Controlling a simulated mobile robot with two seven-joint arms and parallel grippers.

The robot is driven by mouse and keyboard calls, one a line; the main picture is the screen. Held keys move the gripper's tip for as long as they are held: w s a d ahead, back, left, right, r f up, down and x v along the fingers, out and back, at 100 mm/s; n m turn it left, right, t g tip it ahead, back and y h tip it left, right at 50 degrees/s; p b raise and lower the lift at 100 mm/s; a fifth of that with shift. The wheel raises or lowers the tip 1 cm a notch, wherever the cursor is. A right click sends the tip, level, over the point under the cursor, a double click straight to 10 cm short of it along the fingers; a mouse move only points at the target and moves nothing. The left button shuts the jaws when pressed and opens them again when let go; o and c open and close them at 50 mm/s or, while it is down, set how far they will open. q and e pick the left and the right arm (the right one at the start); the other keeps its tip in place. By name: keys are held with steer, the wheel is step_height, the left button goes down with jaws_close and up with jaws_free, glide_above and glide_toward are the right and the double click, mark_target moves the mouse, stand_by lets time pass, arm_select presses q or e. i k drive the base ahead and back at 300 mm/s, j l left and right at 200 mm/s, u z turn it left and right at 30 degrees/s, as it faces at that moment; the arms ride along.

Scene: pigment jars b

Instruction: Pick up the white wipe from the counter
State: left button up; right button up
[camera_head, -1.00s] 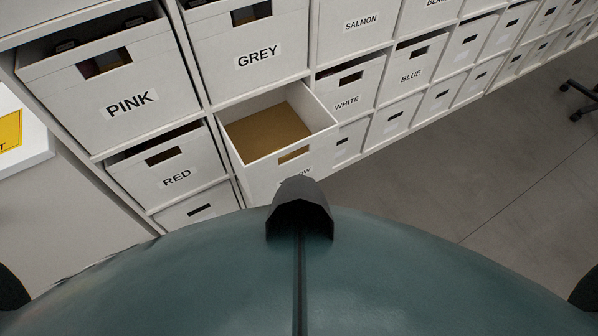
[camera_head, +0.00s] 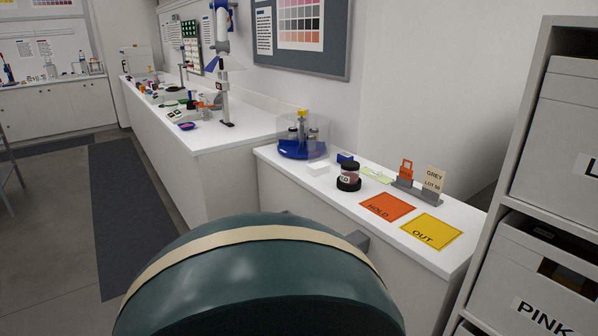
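A small white item (camera_head: 318,168), which looks like the wipe, lies on the near white counter (camera_head: 330,196). It is beside a clear-walled device with a blue base (camera_head: 299,149) and left of a dark-lidded jar (camera_head: 349,176). It is small in view, so I cannot tell whether it is folded cloth or a block. Neither of my grippers shows in the head view. My own dark teal body fills the bottom middle and hides part of the counter's front.
An orange HOLD mat (camera_head: 387,207) and a yellow OUT mat (camera_head: 431,232) lie on the counter's right part. A card holder (camera_head: 420,192) with a GREY card stands behind them. A shelf of labelled boxes (camera_head: 535,265) stands at right. Open floor (camera_head: 60,220) lies at left.

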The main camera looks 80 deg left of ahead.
mark_target(316, 169)
steer(key=u, duration=2.45)
steer(key=z, duration=0.4)
steer(key=i+j+z, duration=0.1)
steer(key=z, duration=0.3)
steer(key=j+z, duration=0.2)
steer(key=z, duration=0.15)
steer(key=j+z, duration=0.1)
steer(key=z, duration=0.3)
steer(key=j+z, duration=0.35)
steer(key=j, duration=0.2)
steer(key=j+z, duration=0.35)
steer(key=j, duration=0.15)
steer(key=k+j+z, duration=0.2)
steer(key=j, duration=0.35)
steer(key=j+z, duration=0.15)
steer(key=j, duration=0.4)
steer(key=k+j, duration=0.1)
steer(key=j, duration=0.25)
steer(key=k+j+z, duration=0.1)
steer(key=j, duration=0.25)
steer(key=k+j, duration=0.1)
steer(key=j, duration=0.25)
